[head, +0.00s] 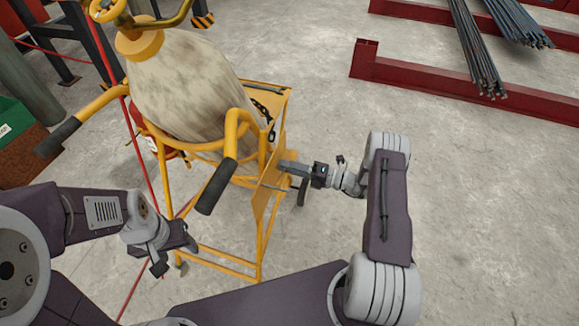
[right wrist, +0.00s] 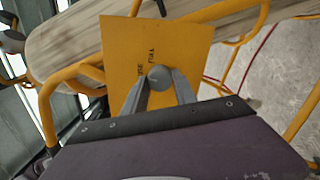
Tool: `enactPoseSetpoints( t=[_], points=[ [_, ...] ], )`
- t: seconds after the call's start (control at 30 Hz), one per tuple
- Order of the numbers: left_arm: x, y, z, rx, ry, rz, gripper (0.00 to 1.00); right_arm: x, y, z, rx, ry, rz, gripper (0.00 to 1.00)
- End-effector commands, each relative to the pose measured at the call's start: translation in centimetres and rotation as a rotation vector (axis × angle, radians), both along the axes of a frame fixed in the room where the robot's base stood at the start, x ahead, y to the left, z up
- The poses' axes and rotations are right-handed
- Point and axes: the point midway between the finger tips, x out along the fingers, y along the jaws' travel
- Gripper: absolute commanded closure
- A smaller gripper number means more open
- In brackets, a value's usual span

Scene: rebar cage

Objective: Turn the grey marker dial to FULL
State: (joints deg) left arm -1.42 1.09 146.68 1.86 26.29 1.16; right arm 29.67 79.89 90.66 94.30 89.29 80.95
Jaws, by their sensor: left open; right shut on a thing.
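The grey marker dial (right wrist: 160,77) shows in the right wrist view as a round grey knob on a yellow plate (right wrist: 185,45). Dark lettering beside the knob reads FULL, with another partly hidden word near it. My right gripper (right wrist: 160,84) is shut on the knob, one finger on each side. I cannot tell where the dial points. In the head view my right gripper (head: 290,172) is at the right side of the yellow cart (head: 262,215), and the dial is hidden there. My left gripper (head: 176,254) is open and empty, low in front of the cart.
The cart carries a large dusty cylinder (head: 190,85) and has black-gripped handles (head: 217,185) between my arms. A red hose (head: 137,135) runs down its left side. Red steel beams (head: 450,88) and rebar bundles (head: 475,50) lie at the back right. The concrete floor at right is clear.

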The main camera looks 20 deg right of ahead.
Motion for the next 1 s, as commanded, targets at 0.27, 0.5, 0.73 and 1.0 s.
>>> enactPoseSetpoints(
  t=[0.27,0.5,0.73,1.0],
  points=[
    [0.00,0.00,0.22,0.000,0.000,0.000,0.42,0.03,-0.04,0.03,0.145,0.216,-0.001,1.00],
    [0.01,0.00,0.33,0.000,0.000,0.000,0.42,0.02,-0.03,0.00,0.269,0.400,-0.001,1.00],
    [0.00,0.00,0.41,0.000,0.000,0.000,0.42,0.01,-0.03,-0.02,0.368,0.546,-0.001,1.00],
    [0.00,0.00,0.45,0.000,0.000,0.000,0.42,0.01,-0.03,-0.04,0.446,0.661,-0.002,1.00]
  ],
)
